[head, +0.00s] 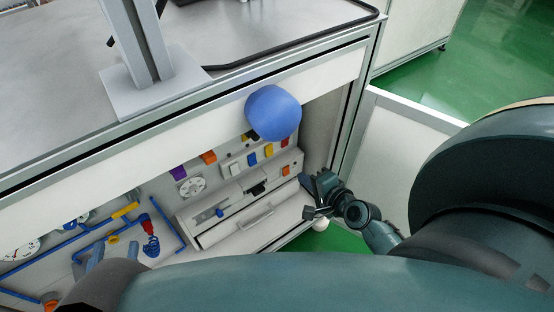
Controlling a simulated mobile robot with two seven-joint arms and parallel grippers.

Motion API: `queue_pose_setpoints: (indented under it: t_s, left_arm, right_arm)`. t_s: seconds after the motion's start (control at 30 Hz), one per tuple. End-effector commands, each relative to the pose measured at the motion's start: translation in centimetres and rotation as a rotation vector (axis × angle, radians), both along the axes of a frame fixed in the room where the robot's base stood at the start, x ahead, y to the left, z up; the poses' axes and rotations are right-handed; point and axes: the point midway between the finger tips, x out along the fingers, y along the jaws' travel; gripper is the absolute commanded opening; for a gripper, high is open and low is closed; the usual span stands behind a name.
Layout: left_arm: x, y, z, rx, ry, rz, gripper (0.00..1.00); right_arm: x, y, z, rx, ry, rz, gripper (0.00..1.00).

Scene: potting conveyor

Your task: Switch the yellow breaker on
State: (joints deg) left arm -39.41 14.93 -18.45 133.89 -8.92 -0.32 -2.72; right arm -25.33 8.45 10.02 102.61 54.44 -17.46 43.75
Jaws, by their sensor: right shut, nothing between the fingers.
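The yellow breaker (268,150) is a small yellow block in a row on a white panel inside the cabinet, between a blue breaker (252,159) and a red-orange breaker (285,142). Its lever position is too small to tell. My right gripper (309,211) is shut and empty, to the right of and below the row, near the cabinet's right opening and apart from the breaker. What seems to be my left gripper (96,252) shows at the lower left, partly hidden by my arm; its jaws are unclear.
A blue rounded knob (273,112) stands out above the breakers and hides part of the panel. A white drawer (243,225) with a handle is below. The worktop (60,60) overhangs the panel.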

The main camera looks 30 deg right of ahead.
Motion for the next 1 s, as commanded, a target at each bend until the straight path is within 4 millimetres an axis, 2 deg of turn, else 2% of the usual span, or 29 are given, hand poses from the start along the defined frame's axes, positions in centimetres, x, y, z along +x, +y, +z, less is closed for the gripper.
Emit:
queue_pose_setpoints:
  t_s: [0.17, 0.5, 0.7, 0.83, 1.0]
  left_arm:
    - [-0.1, -0.2, -0.2, -0.003, -0.026, -0.008, 0.36]
    - [-0.2, -0.9, -0.4, -0.042, -0.111, -0.043, 0.36]
    - [0.0, -1.1, -0.3, -0.077, -0.113, -0.051, 0.36]
    - [0.0, -1.1, -0.1, -0.092, -0.112, -0.055, 0.36]
    - [0.0, -1.2, -0.1, -0.098, -0.111, -0.057, 0.36]
  right_arm:
    - [1.5, 0.1, -0.8, 0.002, -0.002, -0.001, 0.00]
    - [8.0, 0.7, -3.8, 0.001, -0.003, 0.000, 0.00]
    - [11.3, 1.0, -4.4, 0.003, -0.002, 0.000, 0.00]
    - [12.4, 1.1, -4.6, 0.001, 0.000, 0.000, 0.00]
    - [13.0, 1.1, -4.6, 0.000, 0.002, 0.001, 0.00]
